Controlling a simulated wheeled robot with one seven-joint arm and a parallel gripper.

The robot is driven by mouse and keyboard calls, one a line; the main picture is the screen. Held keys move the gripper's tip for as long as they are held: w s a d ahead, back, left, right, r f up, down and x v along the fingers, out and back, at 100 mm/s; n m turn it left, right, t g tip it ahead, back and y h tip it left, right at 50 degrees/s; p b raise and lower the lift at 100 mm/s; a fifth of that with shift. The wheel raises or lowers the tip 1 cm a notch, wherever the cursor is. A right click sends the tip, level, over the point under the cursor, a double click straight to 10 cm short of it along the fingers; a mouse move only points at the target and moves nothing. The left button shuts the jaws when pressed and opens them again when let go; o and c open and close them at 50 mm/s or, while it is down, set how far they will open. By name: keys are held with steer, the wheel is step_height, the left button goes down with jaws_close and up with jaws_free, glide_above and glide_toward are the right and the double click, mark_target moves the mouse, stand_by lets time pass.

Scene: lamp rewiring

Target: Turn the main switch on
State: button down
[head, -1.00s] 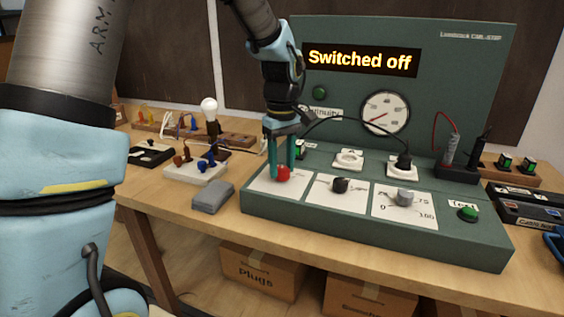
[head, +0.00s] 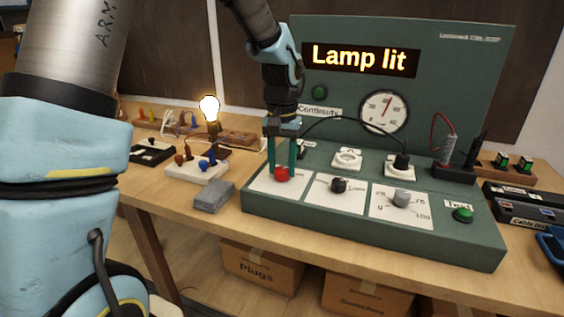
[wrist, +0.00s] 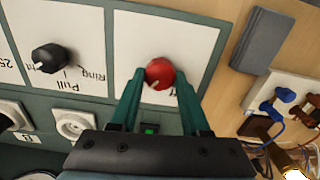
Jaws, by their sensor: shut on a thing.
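The main switch is a red knob (head: 282,174) on the left white plate of the green test bench (head: 350,222). It also shows in the wrist view (wrist: 159,74), between the two green fingertips. My gripper (head: 282,172) is shut on the red knob from above, one finger on each side of it. The display (head: 361,59) reads "Lamp lit". The bulb (head: 209,106) to the left of the bench glows. Most of the plate's lettering is hidden by my fingers in the wrist view.
A black knob (head: 339,185), a grey knob (head: 402,198) and a green button (head: 462,214) stand to the right on the bench. A grey block (head: 214,196) and a white terminal block (head: 196,172) lie on the wooden table to the left. A dial gauge (head: 385,111) is on the back panel.

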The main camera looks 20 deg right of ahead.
mark_target(281, 169)
steer(key=shift+m, duration=1)
steer(key=shift+c, duration=1.9)
jaws_free()
steer(key=shift+r, duration=0.1)
step_height(281, 169, up, 11)
steer(key=b, duration=0.1)
steer(key=shift+f+b, duration=0.2)
steer(key=shift+b, duration=0.1)
steer(key=shift+a, duration=0.1)
